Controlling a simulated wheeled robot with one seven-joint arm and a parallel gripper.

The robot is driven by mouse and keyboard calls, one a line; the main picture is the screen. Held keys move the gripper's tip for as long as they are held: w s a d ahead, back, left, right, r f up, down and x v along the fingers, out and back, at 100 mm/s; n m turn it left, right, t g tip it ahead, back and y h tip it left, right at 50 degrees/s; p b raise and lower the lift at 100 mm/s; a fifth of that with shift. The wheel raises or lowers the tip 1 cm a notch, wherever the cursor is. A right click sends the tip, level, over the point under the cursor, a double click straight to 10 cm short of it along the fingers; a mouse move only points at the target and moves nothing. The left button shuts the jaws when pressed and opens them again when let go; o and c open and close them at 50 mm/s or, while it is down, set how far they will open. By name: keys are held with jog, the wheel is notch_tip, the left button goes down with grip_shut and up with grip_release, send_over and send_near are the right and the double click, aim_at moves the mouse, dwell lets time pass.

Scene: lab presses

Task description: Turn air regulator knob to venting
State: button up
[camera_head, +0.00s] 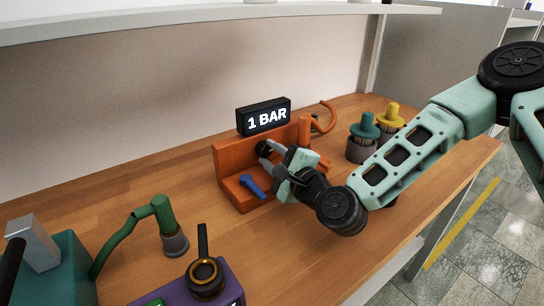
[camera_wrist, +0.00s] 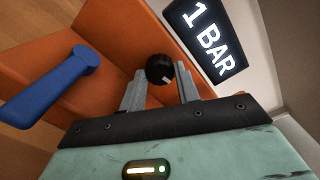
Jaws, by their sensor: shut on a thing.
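The air regulator is an orange stand (camera_head: 228,165) on the wooden bench, with a black display (camera_head: 264,117) on top reading "1 BAR". Its round black knob (camera_wrist: 159,69) has a small white mark and sits between my fingertips in the wrist view. My gripper (camera_head: 266,149) reaches it from the right and front, its grey fingers (camera_wrist: 160,88) shut on the knob. In the head view the knob is partly hidden by the fingers. A blue lever (camera_head: 252,185) is on the front of the stand, and it also shows at the left of the wrist view (camera_wrist: 55,88).
Teal (camera_head: 364,126) and yellow (camera_head: 390,116) topped fittings stand at the right back. A green pipe piece (camera_head: 165,220), a purple device (camera_head: 222,285) and a teal device (camera_head: 60,270) are at the front left. A shelf (camera_head: 200,20) hangs above. The bench between is clear.

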jog(key=shift+m, duration=1)
jog(key=o, duration=1)
